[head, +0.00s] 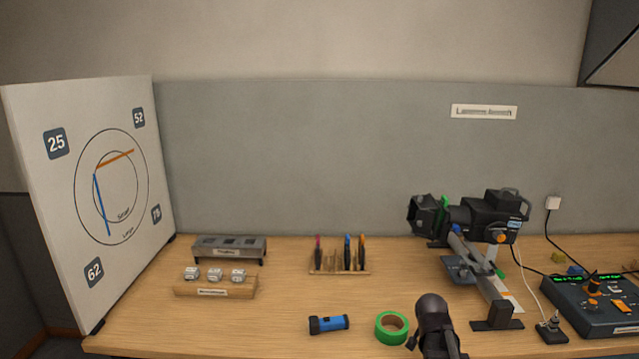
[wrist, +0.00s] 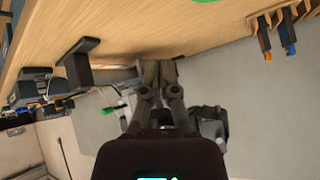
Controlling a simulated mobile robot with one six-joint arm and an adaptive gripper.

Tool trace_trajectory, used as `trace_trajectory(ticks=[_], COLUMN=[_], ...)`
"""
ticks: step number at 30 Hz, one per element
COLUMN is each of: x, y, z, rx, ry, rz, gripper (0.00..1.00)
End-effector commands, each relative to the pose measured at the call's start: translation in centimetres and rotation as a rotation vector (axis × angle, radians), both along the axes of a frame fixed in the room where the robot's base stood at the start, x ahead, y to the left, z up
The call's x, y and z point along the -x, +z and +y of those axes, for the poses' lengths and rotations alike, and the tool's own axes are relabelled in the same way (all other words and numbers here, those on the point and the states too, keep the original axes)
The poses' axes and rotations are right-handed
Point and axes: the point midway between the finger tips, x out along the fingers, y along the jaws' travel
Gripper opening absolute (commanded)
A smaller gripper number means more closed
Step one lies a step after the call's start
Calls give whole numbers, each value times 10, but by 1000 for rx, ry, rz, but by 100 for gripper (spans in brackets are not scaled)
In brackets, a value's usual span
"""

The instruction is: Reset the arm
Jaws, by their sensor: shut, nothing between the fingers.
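My gripper (wrist: 158,68) is shut and empty in the wrist view, its fingertips together, in front of the table edge and the grey back wall as that tilted view shows them. In the head view a dark rounded part of my arm (head: 434,318) rises at the bottom, right of the green tape roll (head: 391,328). The fingertips cannot be made out there. The stage light (head: 475,215) stands behind on its stand at the right. The fader console (head: 595,302) with its lit display is at the far right.
A blue torch (head: 328,323) lies left of the tape. A tool rack (head: 340,270), a wooden block with dice (head: 215,290) and a metal holder (head: 230,248) stand further left. A white board (head: 85,200) stands at the left edge. The table's middle is mostly clear.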

Motion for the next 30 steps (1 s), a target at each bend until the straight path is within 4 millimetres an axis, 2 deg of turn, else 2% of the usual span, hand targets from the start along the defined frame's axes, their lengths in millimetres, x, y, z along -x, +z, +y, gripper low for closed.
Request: trace_trajectory(ticks=[1,9,16,21,30], x=[16,95,158,182,186], y=[-7,-40,-51,-52,-52], z=[14,76,116,129,131], rx=[5,14,-2,-15,-17], ry=[37,285,504,593,611], rz=[65,430,675,763,780], gripper=[0,0,0,0,0])
